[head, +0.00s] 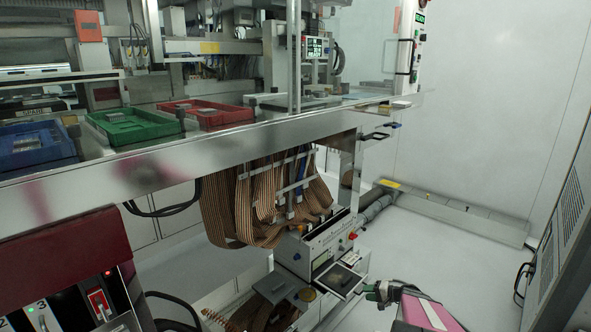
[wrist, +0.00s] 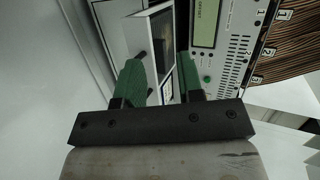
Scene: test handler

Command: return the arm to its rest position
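My gripper (head: 369,291) is at the lower middle of the head view, just right of a white instrument unit. In the wrist view my gripper (wrist: 161,76) shows two green fingers spread apart with nothing held between them. Beyond the fingers is a white-framed dark panel (wrist: 162,34), which also shows in the head view (head: 341,279) on the unit's front. I cannot tell whether a finger touches it. My arm comes in from the bottom right of the head view.
The instrument unit (head: 322,250) stands under the bench edge (head: 240,150), with brown ribbon cables (head: 235,210) hanging beside it. Blue (head: 35,145), green (head: 132,126) and red (head: 207,115) trays sit on the bench. A grey cabinet (head: 565,225) stands right. Floor between is clear.

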